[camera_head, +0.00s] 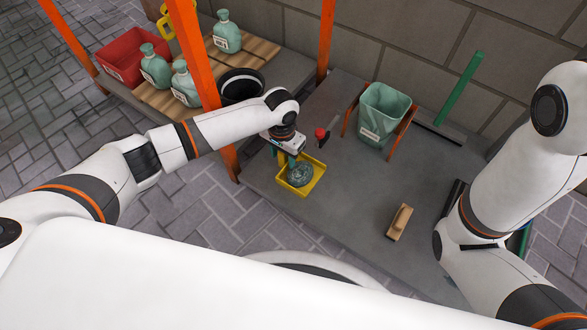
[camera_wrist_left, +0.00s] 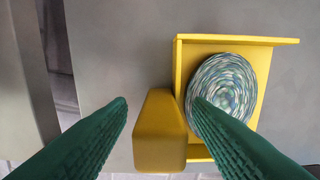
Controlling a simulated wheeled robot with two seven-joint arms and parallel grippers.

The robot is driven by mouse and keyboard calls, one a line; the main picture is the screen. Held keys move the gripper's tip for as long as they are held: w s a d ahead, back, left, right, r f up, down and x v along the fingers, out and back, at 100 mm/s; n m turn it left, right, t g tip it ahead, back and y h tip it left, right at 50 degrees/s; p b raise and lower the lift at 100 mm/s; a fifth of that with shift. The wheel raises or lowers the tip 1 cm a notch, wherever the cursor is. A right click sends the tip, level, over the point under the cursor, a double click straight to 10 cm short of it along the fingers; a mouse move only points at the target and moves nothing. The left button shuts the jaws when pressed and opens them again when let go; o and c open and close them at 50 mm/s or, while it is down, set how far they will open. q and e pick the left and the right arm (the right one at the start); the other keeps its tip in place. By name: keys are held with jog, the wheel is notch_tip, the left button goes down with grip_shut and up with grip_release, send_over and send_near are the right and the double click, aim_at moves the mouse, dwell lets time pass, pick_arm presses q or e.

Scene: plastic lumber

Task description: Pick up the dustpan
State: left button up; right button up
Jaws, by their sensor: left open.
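The yellow dustpan (camera_head: 316,184) lies on the grey platform, with a round, mottled green-blue object (camera_head: 300,173) in its pan. In the left wrist view, the dustpan (camera_wrist_left: 178,75) has its blocky handle (camera_wrist_left: 160,135) toward the lower middle, and the round object (camera_wrist_left: 222,85) fills most of the pan. My left gripper (camera_head: 286,160) is above the handle side of the dustpan. Its green fingers (camera_wrist_left: 160,115) are open, one on each side of the handle in the picture; I cannot tell whether they touch it. My right gripper is out of view.
A pale green bin (camera_head: 384,110) stands behind, right of a red-headed tool (camera_head: 321,134). A wooden brush (camera_head: 400,222) lies at right front. A green-handled broom (camera_head: 458,88) leans by the wall. An orange post (camera_head: 209,85) and black bucket (camera_head: 242,86) are near my left arm.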

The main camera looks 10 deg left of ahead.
pick_arm(q)
grip_shut()
jog(key=shift+r, duration=0.1)
